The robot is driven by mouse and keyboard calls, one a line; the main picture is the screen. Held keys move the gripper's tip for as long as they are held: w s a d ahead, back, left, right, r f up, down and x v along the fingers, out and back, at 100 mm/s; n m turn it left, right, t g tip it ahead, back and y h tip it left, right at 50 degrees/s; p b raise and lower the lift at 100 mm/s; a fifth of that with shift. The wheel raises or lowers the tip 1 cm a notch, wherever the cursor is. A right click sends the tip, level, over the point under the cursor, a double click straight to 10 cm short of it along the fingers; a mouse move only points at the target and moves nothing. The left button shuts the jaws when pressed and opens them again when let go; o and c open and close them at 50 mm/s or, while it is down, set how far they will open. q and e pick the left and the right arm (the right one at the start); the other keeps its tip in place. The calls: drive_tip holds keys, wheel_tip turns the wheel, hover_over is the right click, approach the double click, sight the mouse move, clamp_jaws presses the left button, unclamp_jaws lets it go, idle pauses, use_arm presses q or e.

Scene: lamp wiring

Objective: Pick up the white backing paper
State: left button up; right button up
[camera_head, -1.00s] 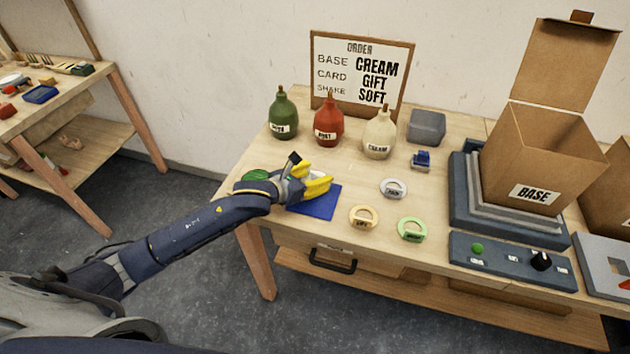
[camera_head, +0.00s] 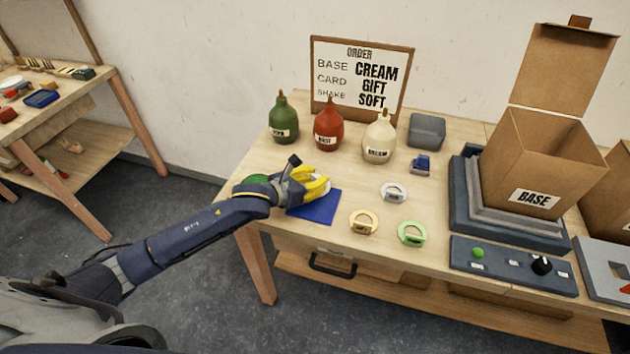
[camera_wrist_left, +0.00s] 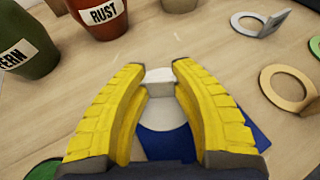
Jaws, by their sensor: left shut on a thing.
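The white backing paper (camera_wrist_left: 165,142) shows between my fingers in the left wrist view, with a raised white tab (camera_wrist_left: 160,88) at its far end. It lies over a blue sheet (camera_head: 318,208) at the table's left front corner. My left gripper (camera_head: 322,184), with yellow fingers, is low over the blue sheet and shut on the white piece. The fingertips (camera_wrist_left: 159,68) stand on either side of the tab. In the head view the fingers mostly hide the white piece. I cannot tell whether it is lifted off the sheet. My right gripper is not in view.
Green (camera_head: 284,122), red (camera_head: 328,128) and cream (camera_head: 379,140) bottles stand behind the gripper. White (camera_head: 393,193), orange (camera_head: 363,222) and green (camera_head: 412,234) tabbed rings lie to its right. An open BASE box (camera_head: 535,165) stands farther right on a stepped grey stand.

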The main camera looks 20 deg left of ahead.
sight(315, 176)
use_arm(q)
wheel_tip(315, 176, up, 19)
drive_tip(key=shift+r, duration=0.2)
idle(0.4)
idle(0.3)
